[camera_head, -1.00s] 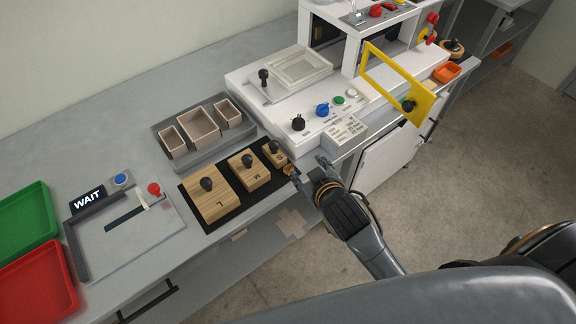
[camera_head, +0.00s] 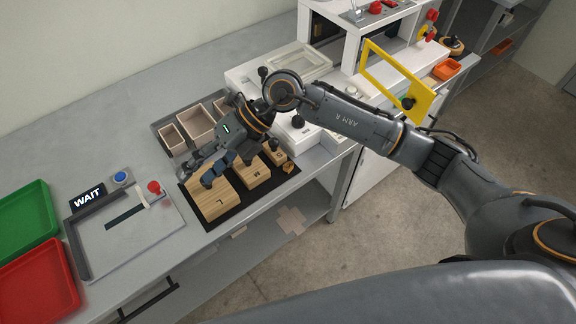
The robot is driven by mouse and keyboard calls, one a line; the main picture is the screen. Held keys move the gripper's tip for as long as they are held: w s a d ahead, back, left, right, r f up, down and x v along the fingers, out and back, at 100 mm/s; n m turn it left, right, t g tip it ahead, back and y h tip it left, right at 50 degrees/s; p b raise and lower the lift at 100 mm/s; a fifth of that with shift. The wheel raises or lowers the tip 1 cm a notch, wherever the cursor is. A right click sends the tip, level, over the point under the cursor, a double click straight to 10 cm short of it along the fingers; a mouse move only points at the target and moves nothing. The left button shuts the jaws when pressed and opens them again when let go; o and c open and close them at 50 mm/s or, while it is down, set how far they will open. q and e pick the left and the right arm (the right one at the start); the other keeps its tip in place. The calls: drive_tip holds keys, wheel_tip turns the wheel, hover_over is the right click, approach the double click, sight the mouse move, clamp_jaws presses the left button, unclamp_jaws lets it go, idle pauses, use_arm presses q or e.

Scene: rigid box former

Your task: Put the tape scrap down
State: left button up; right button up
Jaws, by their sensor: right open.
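My right gripper (camera_head: 196,175) is open above the large wooden block marked L (camera_head: 218,204), at the left end of the black mat. Its fingers point left and down, with no object seen between them. I cannot make out a tape scrap for certain. A small tan piece (camera_head: 288,167) lies at the right end of the mat, too small to identify. My right arm crosses over the bench and hides part of the grey tray and the white machine. My left gripper is not in view.
Wooden blocks, including one marked M (camera_head: 258,175), stand on the mat. A grey fixture with a WAIT sign (camera_head: 88,197) lies left, beside green (camera_head: 25,220) and red (camera_head: 40,283) trays. A beige cross-shaped blank (camera_head: 291,221) is low down. A yellow frame (camera_head: 418,92) stands right.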

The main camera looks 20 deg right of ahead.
drive_tip(key=w+d+f+t+h, duration=0.1)
drive_tip(key=w+d+f+h, duration=0.15)
drive_tip(key=d, duration=0.25)
drive_tip(key=w+d+f+h, duration=0.1)
drive_tip(key=w+d+h, duration=0.1)
drive_tip(key=d+h, duration=0.3)
drive_tip(key=m+h, duration=0.1)
drive_tip(key=h, duration=0.2)
hover_over(289, 166)
drive_tip(key=shift+t, duration=0.3)
wheel_tip(289, 166, down, 8)
drive_tip(key=shift+s+a+r+p, duration=0.1)
drive_tip(key=shift+a+p, duration=0.05)
drive_tip(key=shift+p, duration=0.75)
wheel_tip(289, 166, down, 5)
drive_tip(key=shift+r+p, duration=0.1)
drive_tip(key=shift+p, duration=0.9)
drive_tip(key=shift+f, duration=0.3)
drive_tip(key=c, duration=0.8)
drive_tip(key=shift+r, duration=0.1)
